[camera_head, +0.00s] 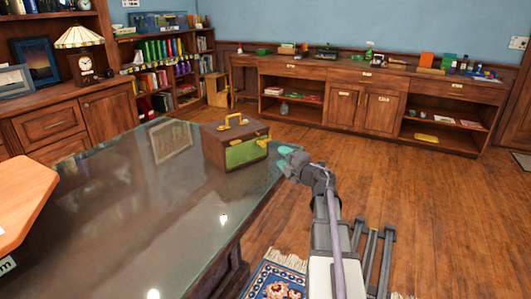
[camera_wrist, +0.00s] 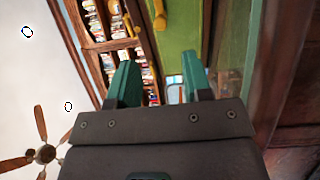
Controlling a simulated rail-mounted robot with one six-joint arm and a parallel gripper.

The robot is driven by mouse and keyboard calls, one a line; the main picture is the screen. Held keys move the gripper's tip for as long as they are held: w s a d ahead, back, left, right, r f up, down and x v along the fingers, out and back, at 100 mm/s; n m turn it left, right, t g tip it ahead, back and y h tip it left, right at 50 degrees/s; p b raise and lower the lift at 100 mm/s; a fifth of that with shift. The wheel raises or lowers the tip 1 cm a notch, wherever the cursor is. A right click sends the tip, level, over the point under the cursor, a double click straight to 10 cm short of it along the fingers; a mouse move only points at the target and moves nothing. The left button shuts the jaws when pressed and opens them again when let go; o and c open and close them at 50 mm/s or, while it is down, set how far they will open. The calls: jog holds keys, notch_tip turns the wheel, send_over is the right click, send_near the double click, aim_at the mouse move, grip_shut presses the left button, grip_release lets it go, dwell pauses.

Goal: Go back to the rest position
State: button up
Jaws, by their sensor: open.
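My gripper (camera_head: 284,158) is at the right edge of the dark glossy table (camera_head: 110,215), just right of a brown and green case (camera_head: 236,148) with a yellow handle. In the wrist view my gripper (camera_wrist: 155,85) shows two teal fingers spread apart with nothing between them. The green side of the case (camera_wrist: 180,40) is close beyond the fingers in that view. I cannot tell whether a finger touches the case. The case stands upright and closed on the table.
An orange-brown surface (camera_head: 25,195) juts in at the left. A bookcase (camera_head: 165,75) and a lamp (camera_head: 80,45) stand behind the table. A long wooden cabinet (camera_head: 370,95) lines the far wall. Open wooden floor (camera_head: 430,200) lies to the right, with a patterned rug (camera_head: 275,283) in front.

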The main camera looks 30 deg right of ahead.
jog(key=s+d+m+g+h+p, duration=0.5)
jog(key=s+d+m+g+h, duration=0.35)
jog(key=m+h, duration=0.8)
jog(key=s+a+m+g+y+p, duration=0.2)
jog(key=a+g+y+p, duration=0.15)
jog(key=a, duration=0.35)
jog(key=s+a+f+m+g+y+p, duration=0.1)
jog(key=s+a+m+g+y+p, duration=0.1)
jog(key=a+y+p, duration=0.35)
jog(key=s+a+m+g+y+p, duration=0.2)
jog(key=s+a, duration=0.1)
jog(key=a, duration=0.6)
jog(key=s+a+r+n+g+y+p, duration=0.1)
jog(key=a+r+p, duration=0.3)
jog(key=a, duration=0.6)
jog(key=s+a+r+n+g+y+p, duration=0.1)
jog(key=a+r+p, duration=0.4)
jog(key=a, duration=0.5)
jog(key=shift+s+n+y+p, duration=0.5)
jog(key=shift+s+n+y, duration=0.15)
jog(key=shift+s, duration=0.1)
